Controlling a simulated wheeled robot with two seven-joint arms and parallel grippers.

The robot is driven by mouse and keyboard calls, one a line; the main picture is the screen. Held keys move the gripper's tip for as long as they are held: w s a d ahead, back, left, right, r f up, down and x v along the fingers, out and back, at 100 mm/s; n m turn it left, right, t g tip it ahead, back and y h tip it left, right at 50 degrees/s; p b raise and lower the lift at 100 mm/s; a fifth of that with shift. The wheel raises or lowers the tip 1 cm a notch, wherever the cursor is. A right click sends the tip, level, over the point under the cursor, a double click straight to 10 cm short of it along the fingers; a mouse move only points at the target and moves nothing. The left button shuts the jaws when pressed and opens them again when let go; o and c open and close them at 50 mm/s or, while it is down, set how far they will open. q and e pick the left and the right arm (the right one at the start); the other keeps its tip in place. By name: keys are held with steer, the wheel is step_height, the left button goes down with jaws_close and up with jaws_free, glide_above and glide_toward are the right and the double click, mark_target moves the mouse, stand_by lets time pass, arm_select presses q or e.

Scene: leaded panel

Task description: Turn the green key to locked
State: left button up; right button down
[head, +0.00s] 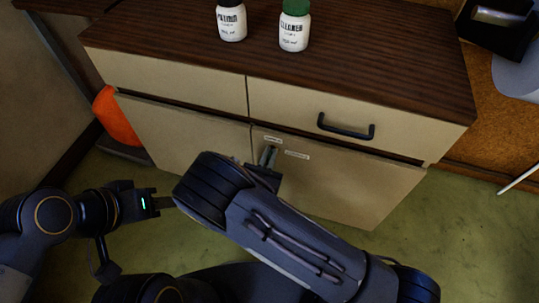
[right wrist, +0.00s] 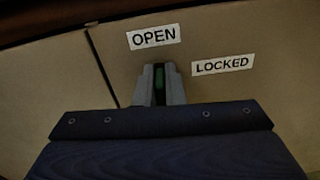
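The green key (right wrist: 159,77) is on the cabinet's lower right door, below the OPEN label (right wrist: 153,37) and left of the LOCKED label (right wrist: 222,64). It stands upright in the right wrist view, toward OPEN. My right gripper (right wrist: 159,72) has its two fingers close on either side of the key, with almost no gap left, and looks shut on it. In the head view the right gripper (head: 268,156) is at the door's upper left, and the key is hard to make out. My left gripper (head: 158,203) is low at the left, away from the cabinet; its fingers are unclear.
The cabinet's wooden top (head: 370,60) holds a black-capped bottle (head: 231,22) and a green-capped bottle (head: 294,30). A drawer with a dark handle (head: 346,127) is above the key's door. An orange object (head: 114,117) is at the cabinet's left. Green floor is clear at right.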

stand_by(0.3)
steer(key=m+b, duration=0.1)
steer(key=m, duration=0.1)
steer(key=m+b, duration=0.1)
steer(key=shift+d+f+m, duration=0.2)
steer(key=shift+m, duration=0.2)
steer(key=shift+s+d+f+m+b, duration=0.1)
steer(key=shift+m+b, duration=1.85)
steer(key=shift+s+d+f+m+b, duration=0.1)
steer(key=shift+d+f+m+b, duration=0.05)
steer(key=shift+m+b, duration=1.8)
steer(key=shift+d+f+m+b, duration=0.1)
steer(key=shift+m+b, duration=1.8)
steer(key=shift+m, duration=0.1)
steer(key=c, duration=1.5)
jaws_free()
